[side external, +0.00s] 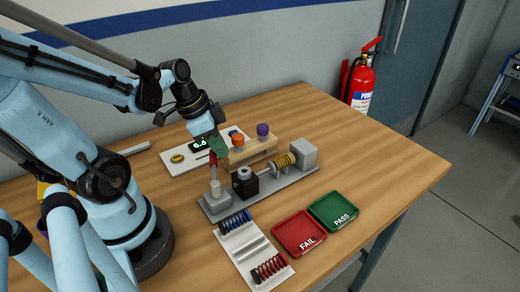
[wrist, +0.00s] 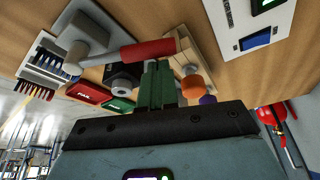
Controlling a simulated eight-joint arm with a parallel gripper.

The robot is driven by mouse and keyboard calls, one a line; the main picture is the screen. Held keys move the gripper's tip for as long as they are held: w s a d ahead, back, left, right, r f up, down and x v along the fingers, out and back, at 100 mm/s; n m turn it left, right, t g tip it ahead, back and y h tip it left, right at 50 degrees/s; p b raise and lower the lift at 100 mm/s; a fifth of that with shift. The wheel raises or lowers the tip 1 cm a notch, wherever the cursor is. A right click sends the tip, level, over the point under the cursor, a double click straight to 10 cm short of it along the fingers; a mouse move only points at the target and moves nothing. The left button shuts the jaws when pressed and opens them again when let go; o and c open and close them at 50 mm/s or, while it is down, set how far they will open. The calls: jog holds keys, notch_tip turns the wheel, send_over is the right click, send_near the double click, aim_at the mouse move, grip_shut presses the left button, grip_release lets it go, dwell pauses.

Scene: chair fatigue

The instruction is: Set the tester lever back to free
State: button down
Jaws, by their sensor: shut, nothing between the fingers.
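The tester is a grey base (side external: 268,191) on the wooden table, with a black block (side external: 245,182), a yellow spring (side external: 284,162) and a grey end block (side external: 303,155). Its lever has a red handle (side external: 213,159), standing about upright in the side view above a pale post at the base's left end. In the wrist view the red handle (wrist: 145,52) runs from its grey pivot across just beyond the fingertips. My gripper (side external: 218,148), with green fingers (wrist: 157,72), is shut and empty close beside the handle's upper end. I cannot tell whether they touch.
A wooden stand (side external: 255,153) with orange and purple knobs sits behind the tester, near my fingers. A white panel (side external: 180,161) with a display lies behind. In front are a spring rack (side external: 247,250), a red FAIL tray (side external: 299,233) and a green PASS tray (side external: 334,210). The table's right side is clear.

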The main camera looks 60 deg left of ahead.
dwell(0.4)
jog(key=shift+s+a+n+y, duration=0.25)
jog(key=shift+s+n, duration=0.15)
jog(key=shift+n, duration=0.15)
jog(key=shift+s+a+n+y, duration=0.2)
jog(key=shift+s+n, duration=0.2)
jog(key=shift+n, duration=0.15)
jog(key=shift+s+a+n+y, duration=0.2)
jog(key=shift+s+n, duration=0.35)
jog(key=shift+s, duration=0.8)
jog(key=shift+s+a+n+y, duration=0.15)
jog(key=shift+s+n, duration=0.4)
jog(key=shift+s, duration=0.75)
jog(key=shift+s, duration=0.1)
jog(key=shift+w, duration=0.2)
